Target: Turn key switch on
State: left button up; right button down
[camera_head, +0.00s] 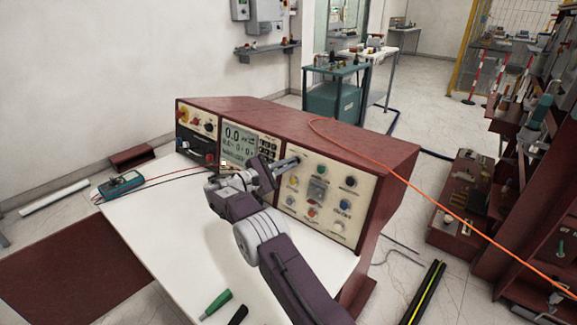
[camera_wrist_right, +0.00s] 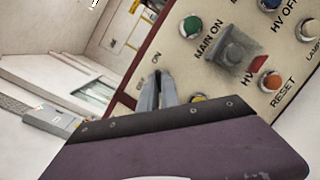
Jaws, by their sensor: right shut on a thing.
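The cream control panel (camera_head: 328,207) with lamps, buttons and knobs is on the right part of the dark red console. My right gripper (camera_head: 296,160) reaches the panel's upper left corner from the front. In the right wrist view, its two fingers (camera_wrist_right: 158,88) are closed together against the panel face, near a label reading ON. The key switch is hidden behind the fingers, and I cannot make out which way the key points. The right gripper is shut on it. My left gripper is not in view.
The grey display (camera_head: 238,147) is left of the panel. A multimeter (camera_head: 121,184) with leads lies on the white desk top (camera_head: 180,235). A green-handled tool (camera_head: 217,304) lies at the front. An orange cable (camera_head: 437,201) crosses over the console's right side.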

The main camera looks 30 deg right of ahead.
dwell(0.4)
jog(key=c, duration=1.6)
grip_release()
jog(key=a, duration=0.3)
jog(key=s+a, duration=0.1)
jog(key=a, duration=0.5)
jog(key=shift+s+p, duration=0.25)
jog(key=shift+p, duration=0.1)
